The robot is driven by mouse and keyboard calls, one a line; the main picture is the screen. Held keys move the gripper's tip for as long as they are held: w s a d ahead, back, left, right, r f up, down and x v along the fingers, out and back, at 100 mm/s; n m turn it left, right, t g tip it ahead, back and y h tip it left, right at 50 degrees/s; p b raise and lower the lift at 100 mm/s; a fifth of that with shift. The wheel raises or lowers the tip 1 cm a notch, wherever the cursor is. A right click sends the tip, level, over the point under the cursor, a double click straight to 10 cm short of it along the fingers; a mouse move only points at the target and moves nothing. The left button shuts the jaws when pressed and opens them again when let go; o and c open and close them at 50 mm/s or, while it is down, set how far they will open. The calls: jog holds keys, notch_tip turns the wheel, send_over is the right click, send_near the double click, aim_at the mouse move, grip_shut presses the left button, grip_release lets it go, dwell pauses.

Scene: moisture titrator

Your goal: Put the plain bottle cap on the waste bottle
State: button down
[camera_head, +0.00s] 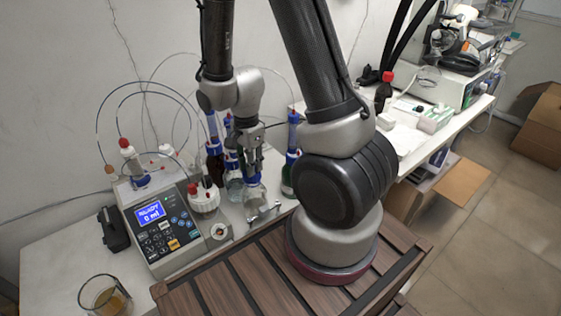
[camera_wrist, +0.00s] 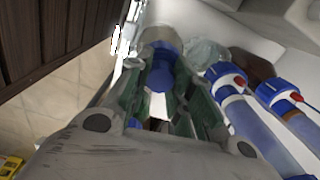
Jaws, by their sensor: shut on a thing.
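A clear glass bottle (camera_head: 256,199), which looks like the waste bottle, stands upright directly under the cap. The cap appears at or just over its neck; I cannot tell whether it is seated. The fingers partly hide the cap and neck.
The titrator (camera_head: 160,232) with a lit screen stands left of my gripper. A white pot with red caps (camera_head: 204,198) and several blue-capped bottles stand close by. A glass beaker (camera_head: 104,296) is at the front left. Thin tubes loop above the titrator.

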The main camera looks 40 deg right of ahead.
jog(key=shift+f, duration=0.6)
jog(key=c, duration=1.2)
grip_release()
jog(key=shift+o, duration=0.2)
jog(key=shift+r, duration=0.2)
jog(key=shift+r, duration=3.8)
jog(key=shift+r, duration=0.1)
notch_tip(320, 180, up, 12)
